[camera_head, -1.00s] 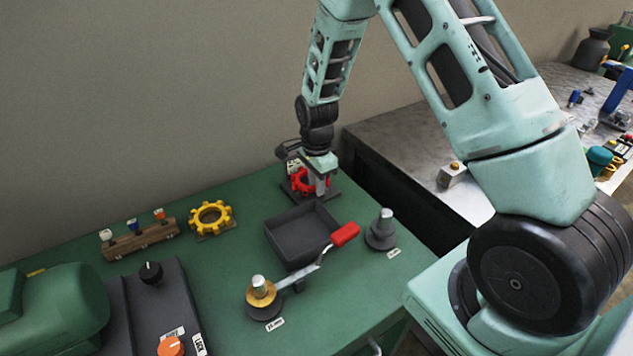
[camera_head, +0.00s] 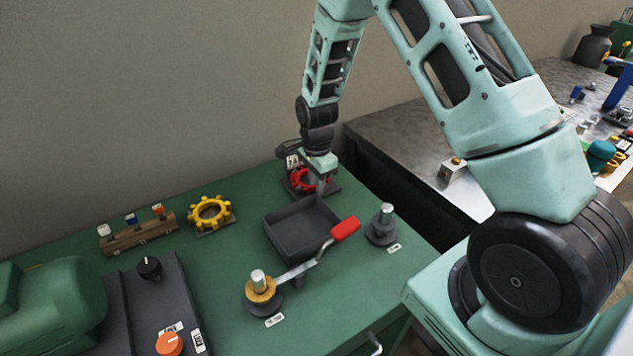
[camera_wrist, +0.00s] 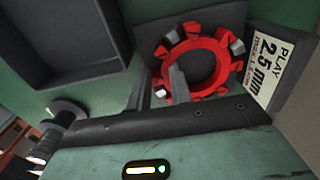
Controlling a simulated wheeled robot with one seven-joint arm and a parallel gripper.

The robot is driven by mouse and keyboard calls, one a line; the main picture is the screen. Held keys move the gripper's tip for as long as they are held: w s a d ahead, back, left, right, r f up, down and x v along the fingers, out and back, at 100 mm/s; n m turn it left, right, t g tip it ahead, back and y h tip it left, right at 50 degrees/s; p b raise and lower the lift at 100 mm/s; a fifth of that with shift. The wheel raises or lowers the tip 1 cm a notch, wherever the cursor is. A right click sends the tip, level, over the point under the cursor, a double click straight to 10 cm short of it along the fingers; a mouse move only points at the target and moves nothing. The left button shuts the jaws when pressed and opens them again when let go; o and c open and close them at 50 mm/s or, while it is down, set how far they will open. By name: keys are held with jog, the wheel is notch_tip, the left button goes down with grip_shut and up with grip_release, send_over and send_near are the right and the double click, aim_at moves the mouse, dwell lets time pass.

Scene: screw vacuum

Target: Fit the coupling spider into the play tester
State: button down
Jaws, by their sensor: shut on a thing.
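The red coupling spider (camera_wrist: 222,66), a ring with lobes, is over the grey plate of the play tester (camera_wrist: 232,18). Grey metal blocks show among its lobes; I cannot tell how deep it is seated. The tester's sign (camera_wrist: 268,66) reads "PLAY 2.5 mm". My gripper (camera_wrist: 164,84) is shut on the spider's rim, at its left side in the wrist view. In the head view, my gripper (camera_head: 318,188) reaches down at the back right of the green bench and partly covers the spider (camera_head: 301,181).
A dark tray (camera_head: 277,244) lies in front of the tester. A red-handled lever (camera_head: 345,229) crosses near it, beside a post (camera_head: 382,224). A yellow ring (camera_head: 211,212) and a wooden rack (camera_head: 137,236) stand to the left. Green bench top between them is clear.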

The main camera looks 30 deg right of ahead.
jog(key=c, duration=1.2)
grip_release()
jog(key=shift+r, duration=0.1)
notch_tip(320, 180, up, 17)
jog(key=shift+r+b, duration=0.15)
jog(key=shift+b, duration=0.4)
